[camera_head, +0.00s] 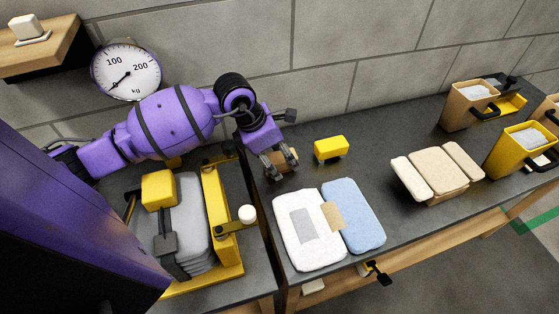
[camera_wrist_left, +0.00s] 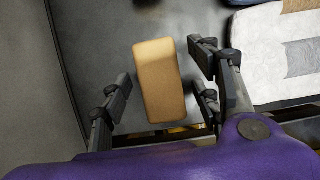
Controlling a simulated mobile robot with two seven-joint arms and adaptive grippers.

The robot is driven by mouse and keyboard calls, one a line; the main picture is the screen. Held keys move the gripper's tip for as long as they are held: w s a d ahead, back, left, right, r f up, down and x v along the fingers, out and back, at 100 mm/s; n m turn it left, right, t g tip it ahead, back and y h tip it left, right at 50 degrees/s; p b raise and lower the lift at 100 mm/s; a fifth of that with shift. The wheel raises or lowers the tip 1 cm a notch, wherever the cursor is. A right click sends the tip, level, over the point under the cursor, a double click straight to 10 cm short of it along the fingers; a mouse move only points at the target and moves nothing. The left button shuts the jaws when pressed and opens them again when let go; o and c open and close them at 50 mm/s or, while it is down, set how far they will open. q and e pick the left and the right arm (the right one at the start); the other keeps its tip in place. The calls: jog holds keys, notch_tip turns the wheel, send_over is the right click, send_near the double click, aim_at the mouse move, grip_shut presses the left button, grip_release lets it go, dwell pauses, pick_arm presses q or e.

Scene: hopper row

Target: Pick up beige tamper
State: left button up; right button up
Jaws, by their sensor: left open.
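The beige tamper (camera_wrist_left: 158,80) shows in the left wrist view as a tan block with rounded corners, on the dark bench top. In the head view only part of the tamper (camera_head: 281,158) shows, as most is hidden by my left gripper (camera_head: 281,166). My left gripper is open above it. In the left wrist view the tamper lies between the fingers of the left gripper (camera_wrist_left: 164,88), with a gap on each side. I cannot tell how far the fingertips are above the bench. My right gripper is not in view.
A yellow block (camera_head: 330,149) stands right of the gripper. White (camera_head: 302,245) and blue (camera_head: 357,215) bags lie in front. A yellow-framed stack of grey sheets (camera_head: 193,225) is at left. Beige bags (camera_head: 437,170) and hoppers (camera_head: 470,104) are at right. The wall is behind.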

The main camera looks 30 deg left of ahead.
pick_arm(q)
jog(key=shift+w+f, duration=0.1)
jog(key=shift+f, duration=0.15)
jog(key=c, duration=1.4)
jog(key=shift+r, duration=0.2)
jog(key=shift+r, duration=0.65)
jog(key=s+d+r, duration=0.2)
jog(key=s+r, duration=0.1)
jog(key=s, duration=0.1)
jog(key=s+d+r, duration=0.2)
jog(key=s+r, duration=0.2)
jog(key=s+d+r+b, duration=0.1)
jog(key=s+d+r, duration=0.2)
jog(key=s+r, duration=0.1)
jog(key=shift+s+r, duration=0.15)
jog(key=shift+r, duration=0.05)
jog(key=o, duration=0.7)
jog(key=shift+c, duration=0.2)
jog(key=c, duration=0.6)
